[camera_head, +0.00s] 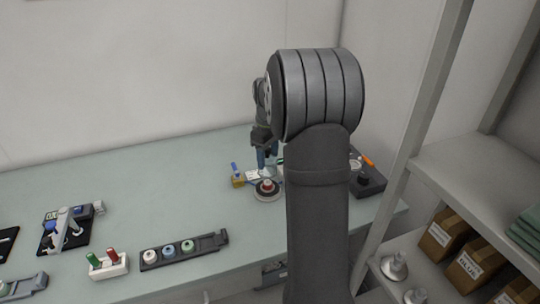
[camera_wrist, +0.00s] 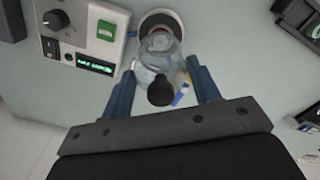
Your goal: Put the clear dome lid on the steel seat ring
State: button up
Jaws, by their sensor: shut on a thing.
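The clear dome lid (camera_wrist: 158,58) with its black knob (camera_wrist: 160,91) is between the two blue fingers of my gripper (camera_wrist: 162,68) in the wrist view. My gripper is shut on it. The steel seat ring (camera_wrist: 178,18) shows just beyond the lid, partly hidden by it; something reddish shows through the clear wall. In the head view the seat ring (camera_head: 267,196) is a round base with a red-and-white piece in its middle, and my gripper (camera_head: 268,170) is just above it. I cannot tell whether the lid touches the ring.
A control box (camera_wrist: 85,35) with a knob and green display stands close left of the lid in the wrist view. A dark tray (camera_head: 368,180) lies right of my arm. Racks with coloured pieces (camera_head: 168,252) stand front left. The table's back left is clear.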

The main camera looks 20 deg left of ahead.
aim_at(268, 169)
jog(key=shift+f, duration=0.45)
jog(key=shift+f, duration=0.1)
jog(key=shift+f, duration=0.8)
jog(key=shift+f, duration=0.15)
jog(key=shift+f, duration=0.35)
jog(key=shift+f, duration=0.15)
dwell(0.3)
jog(key=shift+f, duration=0.65)
jog(key=shift+f, duration=0.15)
jog(key=shift+f, duration=0.25)
